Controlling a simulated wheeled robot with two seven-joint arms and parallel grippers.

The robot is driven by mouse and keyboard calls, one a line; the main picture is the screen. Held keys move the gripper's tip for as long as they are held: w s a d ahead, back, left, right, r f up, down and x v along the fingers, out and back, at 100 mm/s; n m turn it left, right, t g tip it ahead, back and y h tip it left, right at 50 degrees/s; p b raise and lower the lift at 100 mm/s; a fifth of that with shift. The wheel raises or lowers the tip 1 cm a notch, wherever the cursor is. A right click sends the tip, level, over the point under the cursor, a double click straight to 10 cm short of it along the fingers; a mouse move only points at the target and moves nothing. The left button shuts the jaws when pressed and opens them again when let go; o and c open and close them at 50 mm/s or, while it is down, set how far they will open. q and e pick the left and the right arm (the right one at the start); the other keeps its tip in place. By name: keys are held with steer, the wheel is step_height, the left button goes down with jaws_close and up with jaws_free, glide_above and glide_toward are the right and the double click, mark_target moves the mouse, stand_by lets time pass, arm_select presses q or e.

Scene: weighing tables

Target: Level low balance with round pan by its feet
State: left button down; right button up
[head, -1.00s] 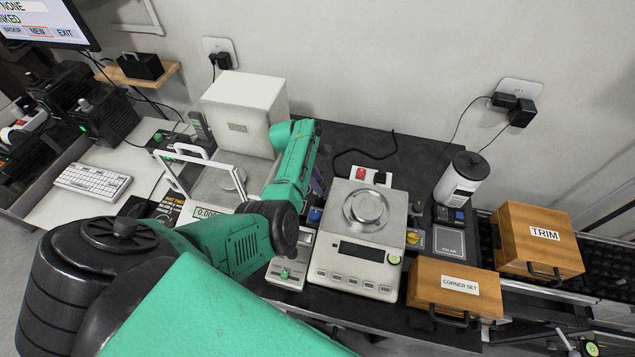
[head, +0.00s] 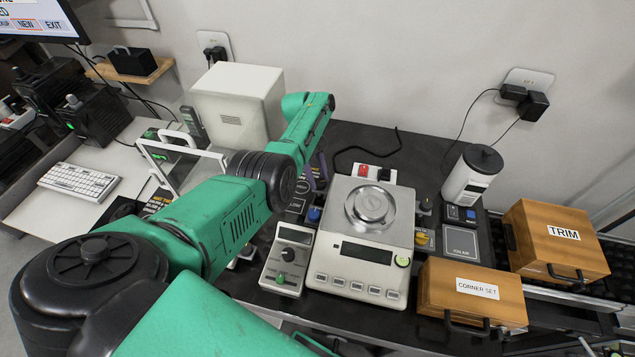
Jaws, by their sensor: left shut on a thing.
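The low balance (head: 327,262) stands on the dark table, with a round metal pan (head: 370,206) on top. Its display is dark. A green round bubble level (head: 403,262) sits at its front right corner; the bubble is too small to read. My left arm reaches over from the left, and its gripper (head: 318,177) points down by the balance's back left corner. The fingers are mostly hidden behind my arm and the balance. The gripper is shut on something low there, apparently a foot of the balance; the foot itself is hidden. My right gripper is out of view.
A small control box (head: 287,258) stands close left of the balance. A wooden corner set box (head: 470,292) is close on its right, with a trim box (head: 556,240) beyond. A white canister (head: 472,178) stands behind. A glass-shielded balance, partly behind my arm, is at left.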

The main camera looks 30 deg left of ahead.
arm_select(q)
steer(key=shift+f+m+b, duration=0.1)
steer(key=shift+m+b, duration=0.3)
steer(key=shift+m, duration=0.1)
steer(key=shift+c, duration=2.2)
jaws_free()
steer(key=shift+r, duration=0.2)
